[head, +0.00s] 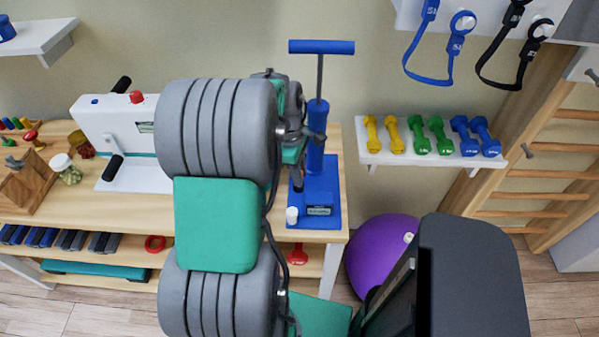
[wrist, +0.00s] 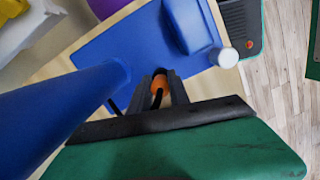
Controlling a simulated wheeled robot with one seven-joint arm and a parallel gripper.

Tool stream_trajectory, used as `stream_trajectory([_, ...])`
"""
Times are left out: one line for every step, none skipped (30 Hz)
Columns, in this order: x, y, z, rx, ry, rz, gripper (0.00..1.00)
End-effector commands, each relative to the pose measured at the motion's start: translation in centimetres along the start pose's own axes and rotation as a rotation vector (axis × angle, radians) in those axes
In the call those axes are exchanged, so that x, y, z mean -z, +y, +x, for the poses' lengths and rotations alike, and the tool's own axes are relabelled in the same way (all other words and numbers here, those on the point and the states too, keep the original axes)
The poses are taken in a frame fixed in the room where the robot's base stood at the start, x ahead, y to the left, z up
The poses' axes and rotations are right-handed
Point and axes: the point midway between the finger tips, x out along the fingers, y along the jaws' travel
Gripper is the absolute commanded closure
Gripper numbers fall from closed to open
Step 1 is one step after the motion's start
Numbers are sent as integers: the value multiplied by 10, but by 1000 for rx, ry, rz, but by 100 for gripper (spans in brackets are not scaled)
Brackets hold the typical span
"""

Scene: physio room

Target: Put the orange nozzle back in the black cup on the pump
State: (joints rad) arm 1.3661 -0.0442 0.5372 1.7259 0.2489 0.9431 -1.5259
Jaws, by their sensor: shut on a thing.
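The blue pump (head: 316,140) stands upright on the wooden table, on a blue base; its barrel (wrist: 50,115) fills the left of the wrist view. My gripper (wrist: 161,82) is shut on the orange nozzle (wrist: 158,85), above the blue base and close beside the barrel. A black hose runs from the nozzle toward the camera. Only a small part of the nozzle shows between the dark fingers. A dark shape just beyond the nozzle may be the black cup; I cannot tell whether the nozzle is in it. In the head view my arm hides most of the gripper.
A white knob-like cylinder (wrist: 228,57) stands at the base's edge, near the table's front right. A white machine (head: 125,130) is on the table to the left. A dumbbell shelf (head: 430,158) is at the right, with a purple ball (head: 380,250) below.

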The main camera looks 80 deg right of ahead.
Motion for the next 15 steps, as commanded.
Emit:
stream_trajectory([0, 0, 0, 0, 0, 0, 100])
stream_trajectory([0, 0, 1, 0, 0, 0, 100])
stream_trajectory([0, 0, 1, 0, 0, 0, 100])
stream_trajectory([0, 0, 2, 0, 0, 0, 100])
stream_trajectory([0, 0, 2, 0, 0, 0, 100])
stream_trajectory([0, 0, 3, 0, 0, 0, 100])
stream_trajectory([0, 0, 3, 0, 0, 0, 100])
stream_trajectory([0, 0, 4, 0, 0, 0, 100])
stream_trajectory([1, 0, 4, 0, 0, 0, 100])
stream_trajectory([1, 0, 5, 0, 0, 0, 100])
stream_trajectory([1, 0, 5, 0, 0, 0, 100])
stream_trajectory([1, 0, 6, 0, 0, 0, 100])
stream_trajectory([1, 0, 6, 1, 0, 0, 100])
stream_trajectory([1, 0, 7, 1, 0, 0, 100])
stream_trajectory([1, 0, 7, 1, 0, 0, 100])
